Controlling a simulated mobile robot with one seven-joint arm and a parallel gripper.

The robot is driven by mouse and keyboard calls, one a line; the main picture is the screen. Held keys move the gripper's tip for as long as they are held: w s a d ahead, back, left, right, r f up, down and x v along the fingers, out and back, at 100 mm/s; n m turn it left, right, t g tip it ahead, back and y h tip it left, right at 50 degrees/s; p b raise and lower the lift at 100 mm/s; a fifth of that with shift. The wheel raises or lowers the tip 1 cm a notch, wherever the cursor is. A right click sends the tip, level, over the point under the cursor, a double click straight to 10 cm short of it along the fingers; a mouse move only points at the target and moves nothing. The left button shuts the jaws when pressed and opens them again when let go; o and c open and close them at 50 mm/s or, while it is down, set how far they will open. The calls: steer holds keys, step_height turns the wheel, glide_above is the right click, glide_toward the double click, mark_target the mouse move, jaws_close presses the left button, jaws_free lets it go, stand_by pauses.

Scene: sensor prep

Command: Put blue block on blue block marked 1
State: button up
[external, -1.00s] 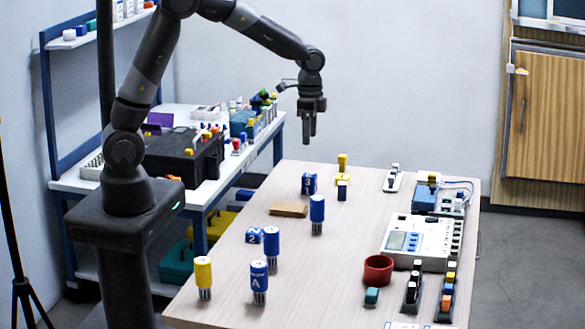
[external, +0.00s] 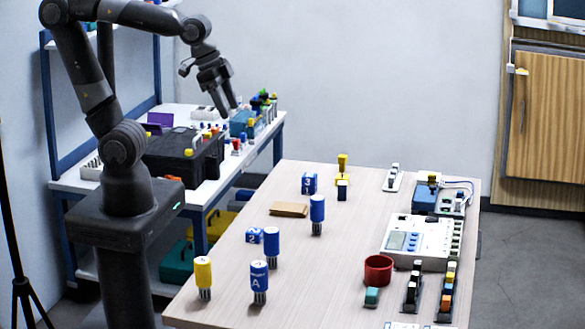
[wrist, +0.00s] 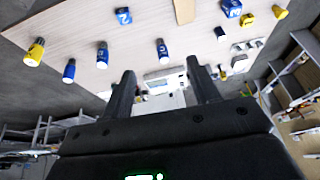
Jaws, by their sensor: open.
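A blue block (external: 309,183) with a white mark that looks like a 3 sits on the table's far part; it also shows in the wrist view (wrist: 231,8). A smaller blue block (external: 254,235) marked 2 lies nearer the left edge and also shows in the wrist view (wrist: 123,16). I cannot read a 1 on any block. Blue cylinders stand upright: one (external: 317,210) mid-table, one (external: 271,243) nearer, and one marked A (external: 259,276) in front. My gripper (external: 231,106) is open and empty, high and left of the table; its fingers (wrist: 160,80) show apart in the wrist view.
A yellow cylinder (external: 203,274) stands at the table's near left. A tan flat piece (external: 289,209) lies mid-table. A red bowl (external: 378,269), a white instrument (external: 418,242) and small parts fill the right side. A side bench (external: 262,140) with a black case (external: 172,158) stands left.

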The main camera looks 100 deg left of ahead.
steer(key=s+d+t, duration=0.1)
steer(key=s+d, duration=0.2)
steer(key=s, duration=0.2)
steer(key=shift+s+d+f+h, duration=0.15)
steer(key=shift+s+f+h, duration=0.1)
steer(key=shift+h, duration=0.05)
